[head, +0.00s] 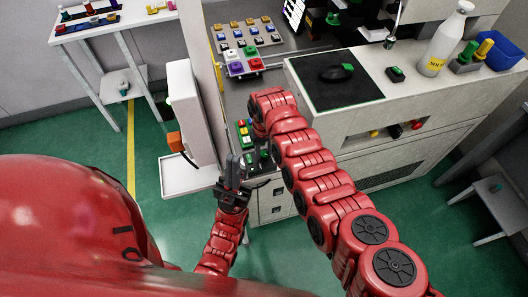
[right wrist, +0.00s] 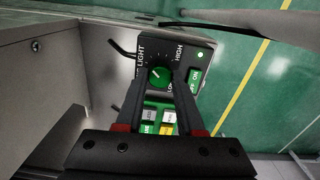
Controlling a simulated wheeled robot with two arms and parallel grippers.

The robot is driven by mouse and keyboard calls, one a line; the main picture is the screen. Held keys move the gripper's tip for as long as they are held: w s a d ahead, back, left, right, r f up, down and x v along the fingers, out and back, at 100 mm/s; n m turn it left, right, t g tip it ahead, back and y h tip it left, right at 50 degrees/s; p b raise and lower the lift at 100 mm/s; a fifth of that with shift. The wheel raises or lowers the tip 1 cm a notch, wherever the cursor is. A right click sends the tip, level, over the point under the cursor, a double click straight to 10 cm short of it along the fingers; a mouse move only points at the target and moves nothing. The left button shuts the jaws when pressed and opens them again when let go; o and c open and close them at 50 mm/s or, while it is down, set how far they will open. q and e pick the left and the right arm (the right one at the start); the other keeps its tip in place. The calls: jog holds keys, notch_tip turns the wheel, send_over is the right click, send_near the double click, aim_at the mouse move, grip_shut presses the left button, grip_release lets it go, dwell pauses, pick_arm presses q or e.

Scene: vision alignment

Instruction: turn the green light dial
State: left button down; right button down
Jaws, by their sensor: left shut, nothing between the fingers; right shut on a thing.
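In the right wrist view, the round green light dial (right wrist: 160,77) with a white pointer line sits on a dark box (right wrist: 180,50) marked LIGHT and HIGH. My right gripper (right wrist: 161,88) has its two dark fingers at either side of the dial's lower part and is shut on it. My left gripper (head: 232,172) is shut and empty, pointing up in front of the cabinet, just left of a small control box with green knobs (head: 262,156).
A keypad with coloured buttons (right wrist: 159,118) lies below the dial. A green ON switch (right wrist: 195,78) and lit lamp (right wrist: 201,54) are right of it. In the head view, a white bottle (head: 444,42) and black mat (head: 322,82) are on the counter. Green floor (head: 140,215) lies open at left.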

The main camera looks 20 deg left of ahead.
jog(key=m, duration=0.1)
jog(key=m+b, duration=0.2)
jog(key=shift+f+m, duration=0.25)
jog(key=shift+m, duration=0.15)
jog(key=m+b, duration=0.2)
jog(key=m, duration=0.1)
jog(key=shift+b, duration=0.4)
jog(key=m+b, duration=0.1)
jog(key=m, duration=0.2)
jog(key=shift+r+m+b, duration=0.1)
jog(key=shift+m+b, duration=0.3)
jog(key=shift+r+m+b, duration=0.1)
jog(key=shift+m+b, duration=0.4)
jog(key=shift+m, duration=0.5)
jog(key=c, duration=0.5)
grip_release()
jog(key=shift+r, duration=0.1)
